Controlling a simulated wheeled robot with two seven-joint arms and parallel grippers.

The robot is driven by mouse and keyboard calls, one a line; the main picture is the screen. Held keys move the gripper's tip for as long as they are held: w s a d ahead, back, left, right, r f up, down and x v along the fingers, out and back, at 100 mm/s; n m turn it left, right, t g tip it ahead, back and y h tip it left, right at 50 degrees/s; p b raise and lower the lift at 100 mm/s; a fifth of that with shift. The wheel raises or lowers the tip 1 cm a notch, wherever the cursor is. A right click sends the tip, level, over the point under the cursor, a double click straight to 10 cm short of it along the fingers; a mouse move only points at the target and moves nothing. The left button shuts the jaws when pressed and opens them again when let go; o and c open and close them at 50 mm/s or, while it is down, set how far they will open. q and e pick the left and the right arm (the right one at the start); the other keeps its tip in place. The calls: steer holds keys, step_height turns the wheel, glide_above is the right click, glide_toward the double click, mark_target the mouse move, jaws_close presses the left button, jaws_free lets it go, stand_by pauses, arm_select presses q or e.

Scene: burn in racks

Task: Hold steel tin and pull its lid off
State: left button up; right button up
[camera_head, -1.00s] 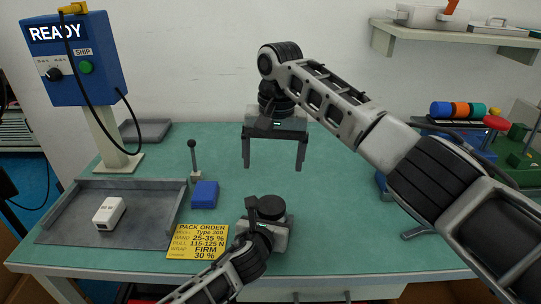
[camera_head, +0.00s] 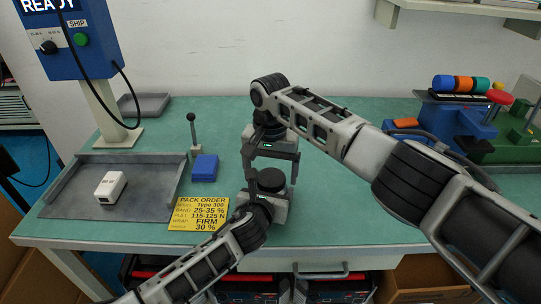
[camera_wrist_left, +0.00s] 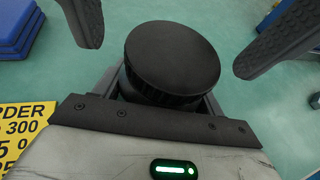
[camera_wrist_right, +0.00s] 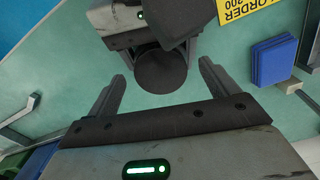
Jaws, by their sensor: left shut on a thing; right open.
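The tin's round black lid (camera_head: 271,180) faces up near the table's front middle. It also shows large in the left wrist view (camera_wrist_left: 172,58) and in the right wrist view (camera_wrist_right: 160,70). My left gripper (camera_wrist_left: 165,98) is shut on the tin from the near side, below the lid; the tin's body is mostly hidden. My right gripper (camera_head: 271,174) is open and empty, just beyond and above the lid. In the right wrist view my right gripper's fingers (camera_wrist_right: 163,82) stand apart on either side of the lid, with gaps showing.
A yellow pack order card (camera_head: 199,214) and a blue block (camera_head: 204,167) lie left of the tin. A small lever (camera_head: 193,135) stands behind the block. A grey tray (camera_head: 60,208) holds a white box (camera_head: 110,187). Blue and green equipment (camera_head: 455,115) stands at the right.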

mark_target(271, 178)
steer(key=shift+f, duration=0.35)
steer(key=c, duration=1)
steer(key=shift+c, duration=0.2)
steer(key=shift+r, duration=0.2)
steer(key=shift+r, duration=1.8)
